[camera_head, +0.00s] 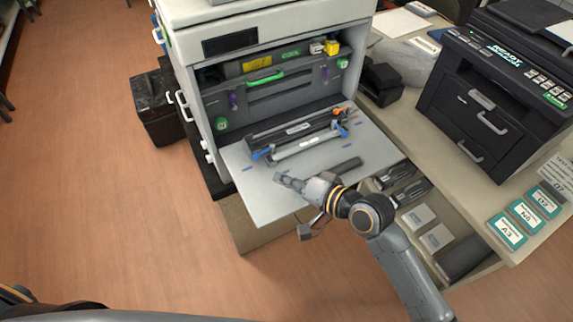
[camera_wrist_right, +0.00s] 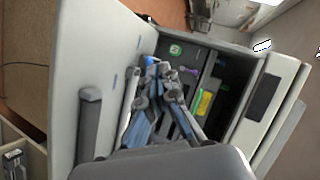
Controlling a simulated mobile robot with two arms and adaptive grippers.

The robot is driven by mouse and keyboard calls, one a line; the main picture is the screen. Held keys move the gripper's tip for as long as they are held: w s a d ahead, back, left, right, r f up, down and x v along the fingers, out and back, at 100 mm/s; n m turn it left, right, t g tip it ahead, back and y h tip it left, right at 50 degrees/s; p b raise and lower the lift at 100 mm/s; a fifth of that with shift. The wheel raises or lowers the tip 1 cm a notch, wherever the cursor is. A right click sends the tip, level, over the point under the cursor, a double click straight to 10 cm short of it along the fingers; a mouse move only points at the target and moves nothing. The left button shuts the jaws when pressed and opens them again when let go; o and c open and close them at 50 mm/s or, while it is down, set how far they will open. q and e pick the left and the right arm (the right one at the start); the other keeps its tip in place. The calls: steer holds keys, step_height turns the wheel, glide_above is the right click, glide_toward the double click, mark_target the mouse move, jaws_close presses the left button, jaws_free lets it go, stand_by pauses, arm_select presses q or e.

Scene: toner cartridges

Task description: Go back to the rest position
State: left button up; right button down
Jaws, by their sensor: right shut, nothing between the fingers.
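My right gripper (camera_head: 282,178) is shut and empty, low over the front part of the printer's lowered door (camera_head: 262,207). In the right wrist view its grey fingers show in the middle, in front of the open printer. A long dark unit with blue and orange end pieces (camera_head: 300,133) lies on the door, beyond the gripper. My left gripper is out of view.
The large grey printer (camera_head: 215,45) stands open at the back. A black printer (camera_head: 500,100) and label cards (camera_head: 526,215) are on the right counter. An open drawer holds dark cartridges and pale boxes (camera_head: 437,237). A black bin (camera_head: 158,110) stands left; floor there is clear.

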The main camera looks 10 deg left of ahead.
steer(key=s+d+f+n+g+h, duration=0.1)
steer(key=s+d+f+h, duration=0.25)
steer(key=s+d, duration=0.45)
steer(key=s+d+f+n+g+h, duration=0.15)
steer(key=s+d+h, duration=0.3)
steer(key=d, duration=0.55)
steer(key=s+d+f+n+g+h, duration=0.1)
steer(key=s+d+f+h, duration=0.2)
steer(key=s+d, duration=0.55)
step_height(320, 180, down, 28)
steer(key=f+g+b, duration=0.1)
steer(key=b, duration=0.1)
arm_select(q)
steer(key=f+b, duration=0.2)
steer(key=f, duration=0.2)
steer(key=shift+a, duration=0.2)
arm_select(e)
steer(key=s+d+f+g, duration=0.1)
steer(key=s+d+f, duration=0.2)
steer(key=s+f, duration=1.4)
steer(key=shift+d+f, duration=0.15)
steer(key=shift+f, duration=0.1)
steer(key=shift+g, duration=0.25)
